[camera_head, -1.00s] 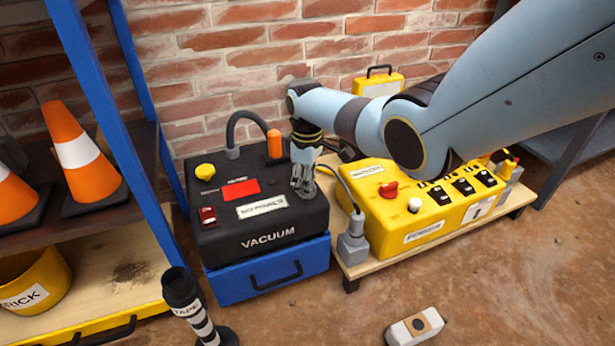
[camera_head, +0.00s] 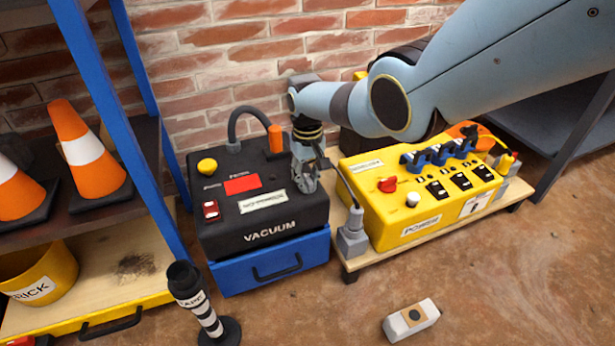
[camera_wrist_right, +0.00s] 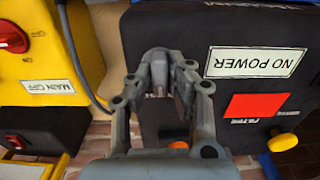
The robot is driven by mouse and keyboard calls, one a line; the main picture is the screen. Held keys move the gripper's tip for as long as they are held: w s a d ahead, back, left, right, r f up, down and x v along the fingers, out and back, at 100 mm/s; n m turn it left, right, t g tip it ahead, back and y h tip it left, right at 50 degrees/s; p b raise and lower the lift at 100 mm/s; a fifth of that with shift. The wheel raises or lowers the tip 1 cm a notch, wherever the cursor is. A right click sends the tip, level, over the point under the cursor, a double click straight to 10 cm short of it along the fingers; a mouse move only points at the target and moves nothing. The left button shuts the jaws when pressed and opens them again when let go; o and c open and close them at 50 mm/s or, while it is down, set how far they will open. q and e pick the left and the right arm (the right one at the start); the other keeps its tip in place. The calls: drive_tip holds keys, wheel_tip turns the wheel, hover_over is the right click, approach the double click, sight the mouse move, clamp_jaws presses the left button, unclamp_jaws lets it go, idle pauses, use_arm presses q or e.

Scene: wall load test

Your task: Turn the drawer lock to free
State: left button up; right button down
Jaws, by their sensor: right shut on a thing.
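The black vacuum box (camera_head: 222,228) stands on a blue drawer (camera_head: 232,276) with a black handle; the drawer looks closed. My right gripper (camera_head: 304,186) points down over the right side of the box top. In the right wrist view my right gripper (camera_wrist_right: 160,78) is shut on a small grey piece (camera_wrist_right: 159,66), probably the drawer lock's knob. The fingers hide most of it, and I cannot read its lock position. A "NO POWER" label (camera_wrist_right: 256,62) and a red panel (camera_wrist_right: 256,105) lie beside the gripper. My left gripper is not in view.
A yellow power box (camera_head: 395,228) stands on a low wooden platform at right, with a grey plug (camera_head: 352,238) and cable close by the vacuum. An orange-ended hose (camera_head: 275,138) rises behind my gripper. A shelf with cones (camera_head: 82,150) stands left; a striped post (camera_head: 205,310) stands in front.

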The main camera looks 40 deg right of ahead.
sight(308, 178)
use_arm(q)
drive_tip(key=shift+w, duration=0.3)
use_arm(e)
drive_tip(key=c, duration=1.3)
unclamp_jaws()
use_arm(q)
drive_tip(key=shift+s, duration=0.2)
use_arm(e)
wheel_tip(308, 178, up, 12)
drive_tip(key=shift+f, duration=0.1)
